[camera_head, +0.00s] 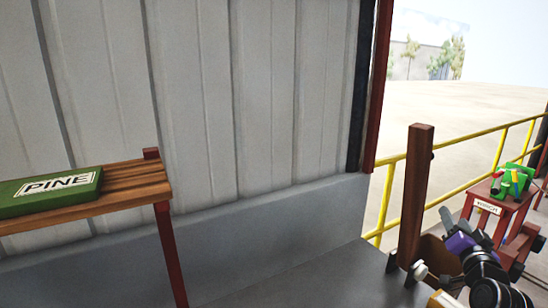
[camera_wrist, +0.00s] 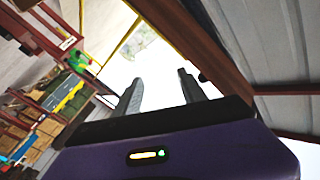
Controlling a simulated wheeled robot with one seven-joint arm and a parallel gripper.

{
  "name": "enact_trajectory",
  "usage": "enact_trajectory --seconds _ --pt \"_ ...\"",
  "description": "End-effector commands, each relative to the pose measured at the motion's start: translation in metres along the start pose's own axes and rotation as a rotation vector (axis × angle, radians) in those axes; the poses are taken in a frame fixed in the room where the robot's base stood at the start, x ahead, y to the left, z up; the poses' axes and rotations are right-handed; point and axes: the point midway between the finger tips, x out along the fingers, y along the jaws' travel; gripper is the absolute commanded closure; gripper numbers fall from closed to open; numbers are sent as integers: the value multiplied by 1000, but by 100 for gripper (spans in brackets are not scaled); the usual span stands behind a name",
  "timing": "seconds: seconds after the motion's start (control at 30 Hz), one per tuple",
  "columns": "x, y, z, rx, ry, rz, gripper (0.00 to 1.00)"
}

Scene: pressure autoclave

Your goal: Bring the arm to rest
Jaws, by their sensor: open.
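My gripper (camera_head: 463,215) is at the lower right of the head view, on my dark arm with a purple wrist housing. It points upward, between a wooden post and a small red stand. In the wrist view the two grey fingers of my gripper (camera_wrist: 160,78) stand apart with nothing between them. Behind them are bright sky and a dark reddish beam. Most of my arm is outside the head view.
A wooden post (camera_head: 411,195) stands just left of my gripper. A red stand (camera_head: 490,208) with a green device (camera_head: 512,182) is to the right. A yellow railing (camera_head: 470,145) runs behind.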

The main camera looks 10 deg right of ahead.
Motion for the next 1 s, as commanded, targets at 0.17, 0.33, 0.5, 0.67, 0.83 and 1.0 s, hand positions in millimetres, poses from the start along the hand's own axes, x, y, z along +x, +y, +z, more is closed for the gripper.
enact_trajectory --seconds 0.17,0.33,0.5,0.67,0.83,1.0 --pt "-70 -7 51 -114 22 -21 51" --pt "-139 -19 84 -209 36 -57 51" --pt "-211 -33 109 -290 36 -103 51" --pt "-279 -48 123 -355 25 -153 51" --pt "-349 -62 130 -410 -4 -209 51" --pt "-415 -75 129 -450 -53 -265 51"
